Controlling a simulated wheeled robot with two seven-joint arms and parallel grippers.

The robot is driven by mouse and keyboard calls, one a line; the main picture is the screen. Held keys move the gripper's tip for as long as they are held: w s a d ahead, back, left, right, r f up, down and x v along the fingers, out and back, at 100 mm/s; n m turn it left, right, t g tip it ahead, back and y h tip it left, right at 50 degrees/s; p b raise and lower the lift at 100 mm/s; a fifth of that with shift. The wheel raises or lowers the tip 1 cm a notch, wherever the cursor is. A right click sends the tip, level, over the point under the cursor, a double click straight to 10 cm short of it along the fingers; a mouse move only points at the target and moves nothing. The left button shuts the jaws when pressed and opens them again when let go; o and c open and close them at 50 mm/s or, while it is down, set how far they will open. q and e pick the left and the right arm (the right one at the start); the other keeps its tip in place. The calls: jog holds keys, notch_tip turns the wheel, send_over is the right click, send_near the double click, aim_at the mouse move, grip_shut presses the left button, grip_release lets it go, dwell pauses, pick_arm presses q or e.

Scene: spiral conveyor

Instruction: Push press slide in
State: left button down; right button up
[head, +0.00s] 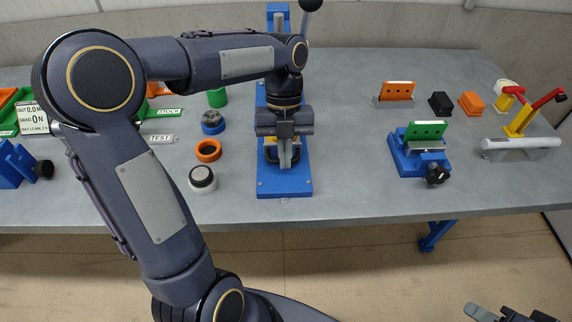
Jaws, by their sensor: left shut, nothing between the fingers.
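The press stands at the middle of the table, with a blue base plate (285,187), a blue upright (278,10) and a lever with a black ball knob (311,4). My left gripper (285,164) points down over the press base, in front of the upright. Its fingers are shut with nothing between them. The gripper and arm hide most of the press's middle, so the slide cannot be made out. A bit of yellow shows behind the gripper. Part of my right gripper (497,313) shows at the bottom right edge, cut off by the frame.
Left of the press stand a black-and-white round part (202,178), an orange ring (208,151) and a blue round part (212,122). At right are a blue fixture with a green plate (427,131), an orange plate (397,91) and a toggle clamp (522,118). The front right table is clear.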

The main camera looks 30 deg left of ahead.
pick_arm(q)
jog(key=shift+w+a+r, duration=0.15)
jog(key=shift+w+a, duration=0.05)
jog(key=shift+w, duration=0.05)
jog(key=shift+w+a, duration=0.1)
jog(key=shift+w, duration=0.05)
pick_arm(e)
jog(key=shift+s+r, duration=0.1)
jog(key=shift+r, duration=0.15)
jog(key=shift+d, duration=0.1)
